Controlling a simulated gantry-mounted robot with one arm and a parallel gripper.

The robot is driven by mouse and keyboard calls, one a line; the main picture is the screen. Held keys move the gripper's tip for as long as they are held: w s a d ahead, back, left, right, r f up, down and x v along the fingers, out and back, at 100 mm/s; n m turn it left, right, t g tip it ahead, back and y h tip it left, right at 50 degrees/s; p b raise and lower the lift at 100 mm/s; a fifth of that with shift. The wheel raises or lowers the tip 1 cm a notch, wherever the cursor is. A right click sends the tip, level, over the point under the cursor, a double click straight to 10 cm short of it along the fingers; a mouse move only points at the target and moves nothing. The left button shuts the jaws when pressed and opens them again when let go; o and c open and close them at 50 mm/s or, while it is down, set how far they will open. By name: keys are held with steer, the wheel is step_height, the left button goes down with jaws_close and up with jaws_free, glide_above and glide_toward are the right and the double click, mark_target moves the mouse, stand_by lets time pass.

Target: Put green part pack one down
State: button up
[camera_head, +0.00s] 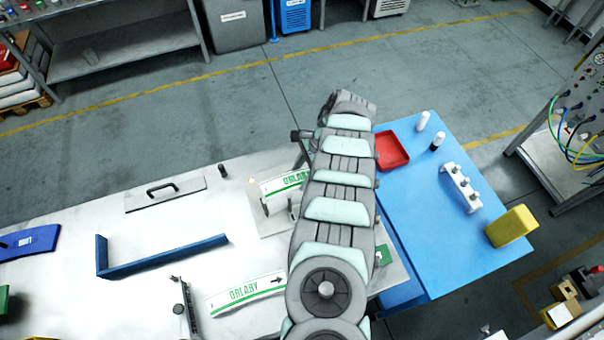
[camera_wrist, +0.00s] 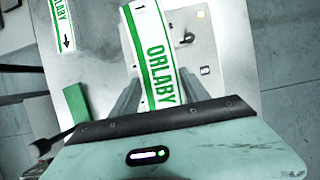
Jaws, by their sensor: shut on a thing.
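Green part pack one is a white, slightly curved strip with green edges and green ORLABY lettering. In the wrist view the pack (camera_wrist: 150,50) runs up between the two fingers of my gripper (camera_wrist: 160,90), which is shut on it. In the head view part of the pack (camera_head: 284,184) shows left of my arm, which hides the rest and most of the gripper. The pack is over a pale metal plate (camera_wrist: 200,45) with small fittings. I cannot tell whether it touches the plate.
A similar ORLABY strip with an arrow (camera_head: 246,292) lies on the grey table, front centre. A blue angled rail (camera_head: 165,258), a plate with a black handle (camera_head: 165,193) and a blue pack (camera_head: 30,243) are left. A red tray (camera_head: 392,151) and yellow block (camera_head: 511,226) are right.

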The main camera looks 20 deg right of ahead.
steer(key=shift+f, duration=0.25)
steer(key=o, duration=1.5)
steer(key=shift+r, duration=0.1)
steer(key=shift+d+r+p, duration=0.1)
steer(key=shift+r+p, duration=0.7)
steer(key=shift+r, duration=0.1)
steer(key=b+v, duration=0.3)
steer(key=v, duration=0.8)
steer(key=shift+d+r+b, duration=0.1)
steer(key=shift+r+b, duration=0.05)
steer(key=shift+b, duration=0.2)
